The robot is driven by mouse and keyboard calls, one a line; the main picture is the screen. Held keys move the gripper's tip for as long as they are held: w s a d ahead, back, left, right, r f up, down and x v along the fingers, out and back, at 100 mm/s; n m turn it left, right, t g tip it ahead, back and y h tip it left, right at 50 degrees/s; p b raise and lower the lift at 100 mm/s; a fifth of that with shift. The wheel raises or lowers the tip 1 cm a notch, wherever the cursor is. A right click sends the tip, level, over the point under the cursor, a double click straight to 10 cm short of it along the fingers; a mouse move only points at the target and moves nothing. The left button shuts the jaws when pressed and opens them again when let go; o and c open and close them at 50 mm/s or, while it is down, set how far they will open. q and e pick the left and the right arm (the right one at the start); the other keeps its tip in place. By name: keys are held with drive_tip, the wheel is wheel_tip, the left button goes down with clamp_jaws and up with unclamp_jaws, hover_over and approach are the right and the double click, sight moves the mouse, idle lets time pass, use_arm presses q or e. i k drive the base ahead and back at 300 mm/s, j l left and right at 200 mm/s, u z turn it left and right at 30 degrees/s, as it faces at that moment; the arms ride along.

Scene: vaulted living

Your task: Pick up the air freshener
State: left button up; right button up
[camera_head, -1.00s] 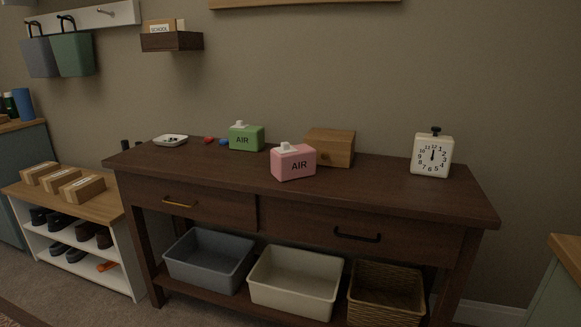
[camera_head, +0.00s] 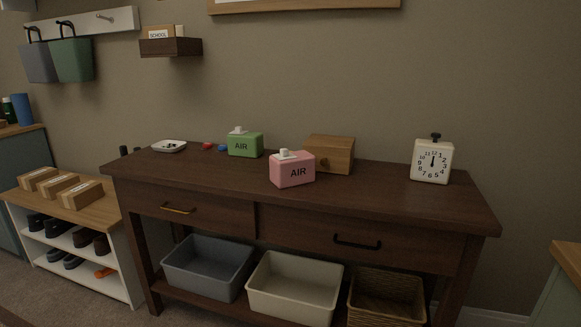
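Two air fresheners marked AIR stand upright on the dark wooden console table (camera_head: 400,202). The pink air freshener (camera_head: 292,171) with a white top is near the middle of the table, closer to the front. The green air freshener (camera_head: 244,145), also with a white top, stands behind it to the left. Neither of my grippers shows in the head view.
A wooden box (camera_head: 330,154) stands just behind the pink air freshener. A white clock (camera_head: 431,161) is at the right, and a small white dish (camera_head: 169,146) at the left. Red and blue small items lie beside the green one. The table's front right is clear.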

sight(286, 173)
drive_tip(key=i+l, duration=0.15)
drive_tip(key=i, duration=0.45)
drive_tip(key=i+l+u, duration=0.15)
drive_tip(key=i, duration=0.45)
drive_tip(key=j, duration=0.65)
